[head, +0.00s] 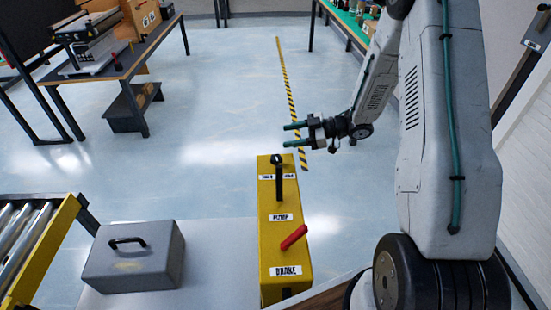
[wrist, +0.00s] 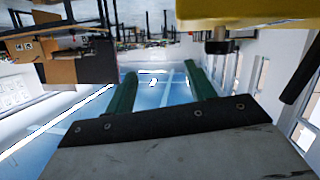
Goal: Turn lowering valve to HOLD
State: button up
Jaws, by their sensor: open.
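A yellow control box (head: 287,222) stands at the centre of the head view, with PUMP and BRAKE labels. At its far end a small black looped part (head: 277,158) sits by a label row that is partly hidden and too small to read. A black upright lever (head: 279,185) stands in front of that row. I cannot tell the valve's setting. My gripper (head: 290,134) has green fingers, is open and empty, and is beyond the box's far end, apart from it. In the wrist view the open fingers (wrist: 161,76) show, with a yellow body (wrist: 250,10) at upper right.
A red-handled lever (head: 294,237) tilts up near the BRAKE label. A grey case (head: 132,262) with a black handle stands left of the box, beside a roller conveyor (head: 40,245). A dark-topped table (head: 125,62) is at back left.

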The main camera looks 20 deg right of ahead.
aim_at(276, 157)
jog(key=s+f+n+g+y, duration=0.1)
jog(key=s+f+g+y, duration=0.25)
jog(key=s, duration=0.25)
jog(key=shift+t+y, duration=0.25)
jog(key=shift+y, duration=0.2)
jog(key=a, duration=0.5)
jog(key=w+a, duration=0.1)
jog(key=a, duration=0.1)
jog(key=shift+a+r, duration=0.25)
jog(key=shift+a, duration=0.1)
jog(key=c, duration=1)
